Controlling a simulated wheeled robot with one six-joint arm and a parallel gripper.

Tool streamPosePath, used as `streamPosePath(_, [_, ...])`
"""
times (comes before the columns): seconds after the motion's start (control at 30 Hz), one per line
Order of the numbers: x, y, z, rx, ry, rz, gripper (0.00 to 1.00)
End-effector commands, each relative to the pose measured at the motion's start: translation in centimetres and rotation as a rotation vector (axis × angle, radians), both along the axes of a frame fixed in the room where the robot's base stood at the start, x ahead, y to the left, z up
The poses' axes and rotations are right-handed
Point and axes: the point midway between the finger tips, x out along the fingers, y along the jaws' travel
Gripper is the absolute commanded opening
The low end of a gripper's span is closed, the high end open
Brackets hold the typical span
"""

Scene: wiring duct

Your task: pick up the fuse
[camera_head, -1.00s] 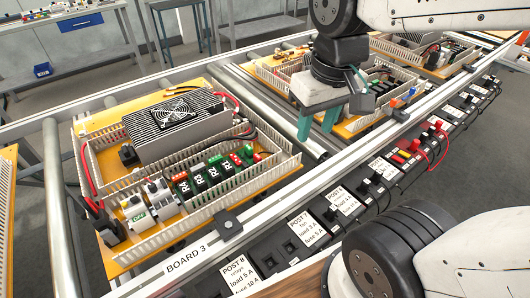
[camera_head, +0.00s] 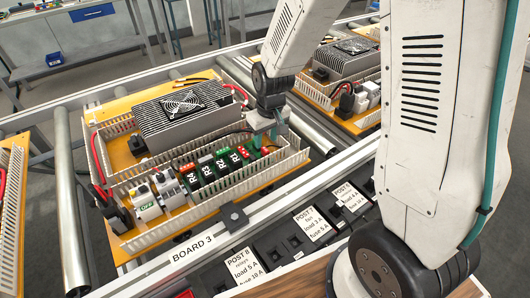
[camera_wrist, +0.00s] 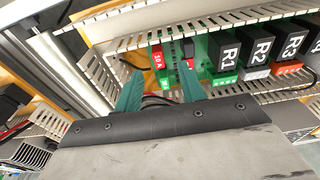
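A small red block marked with an amp rating, apparently the fuse (camera_wrist: 157,58), stands at the end of the relay row in the wrist view, with green around it. In the head view, small red parts (camera_head: 243,153) show at the right end of this row, partly hidden by my fingers. My gripper (camera_wrist: 161,88) has two teal fingers spread apart, with nothing held between them. In the wrist view the red block appears just beyond the gap between the fingertips. In the head view my gripper (camera_head: 271,134) is low over the right end of board 3.
Black relays (camera_head: 208,168) adjoin on the left, and slotted duct walls (camera_head: 215,203) fence the row. A finned power supply (camera_head: 180,115) stands behind. Dark cables pass near my fingers. Another board (camera_head: 345,112) lies to the right past a roller.

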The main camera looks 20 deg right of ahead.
Motion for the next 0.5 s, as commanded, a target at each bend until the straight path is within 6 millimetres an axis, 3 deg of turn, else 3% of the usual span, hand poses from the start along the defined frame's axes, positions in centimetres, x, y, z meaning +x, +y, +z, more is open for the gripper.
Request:
streamPosePath(0.3, [0.7,-0.2,-4.4,0.000,0.004,0.000,0.40])
streamPosePath(0.5, [0.9,-0.1,-5.6,0.000,0.000,0.000,0.40])
